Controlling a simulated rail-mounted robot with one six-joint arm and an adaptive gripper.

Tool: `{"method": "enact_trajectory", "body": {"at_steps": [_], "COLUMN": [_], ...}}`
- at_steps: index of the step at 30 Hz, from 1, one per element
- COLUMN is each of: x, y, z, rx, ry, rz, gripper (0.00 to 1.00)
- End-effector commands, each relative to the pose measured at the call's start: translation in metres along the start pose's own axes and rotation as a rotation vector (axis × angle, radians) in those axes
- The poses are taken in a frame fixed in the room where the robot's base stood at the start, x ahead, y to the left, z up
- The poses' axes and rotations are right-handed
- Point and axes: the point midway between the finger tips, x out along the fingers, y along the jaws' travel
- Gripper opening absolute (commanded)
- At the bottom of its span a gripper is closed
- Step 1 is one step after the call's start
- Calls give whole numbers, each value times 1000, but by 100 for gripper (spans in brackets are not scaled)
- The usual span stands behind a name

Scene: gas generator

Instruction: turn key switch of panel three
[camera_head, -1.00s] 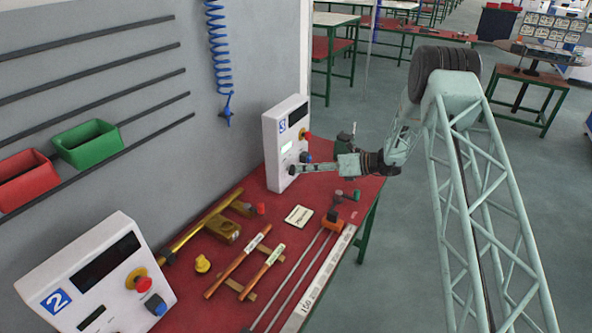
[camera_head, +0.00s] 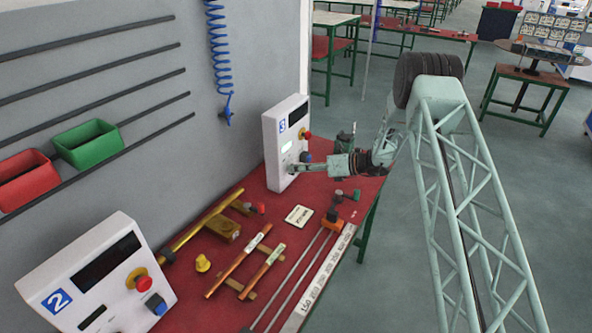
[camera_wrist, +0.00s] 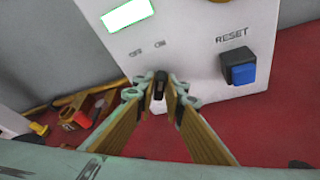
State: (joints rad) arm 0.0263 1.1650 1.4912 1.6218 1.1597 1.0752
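Panel three is a white box (camera_head: 271,150) marked with a blue 3, standing at the far end of the red bench. In the wrist view its key switch (camera_wrist: 160,86) sits below the printed OFF and ON labels, dark and seemingly upright. My gripper (camera_wrist: 161,84) is at the panel face, with one fingertip on each side of the key. A thin gap seems to show between the fingertips and the key; contact is not clear. In the head view my gripper (camera_head: 292,168) reaches the panel's lower front from the right and hides the key.
A blue button (camera_wrist: 240,70) labelled RESET is right of my fingers. A red button (camera_head: 305,134) is higher on the panel. Panel two (camera_head: 95,275) stands at front left. Tools and copper bars (camera_head: 238,262) lie on the red bench (camera_head: 210,290).

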Motion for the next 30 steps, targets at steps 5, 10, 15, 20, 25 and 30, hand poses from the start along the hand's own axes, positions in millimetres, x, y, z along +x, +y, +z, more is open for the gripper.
{"method": "enact_trajectory", "body": {"at_steps": [5, 10, 15, 20, 25, 30], "x": [0, 0, 1, 1, 1, 2], "y": [0, 0, 0, 1, 1, 1], "z": [0, 0, 0, 0, -1, -2], "rx": [0, -6, -28, -67, -123, -188], "ry": [0, 0, 0, 0, 0, -1], "rz": [0, -2, -11, -26, -50, -78], "gripper": [0, 0, 0, 0, 0, 0]}}
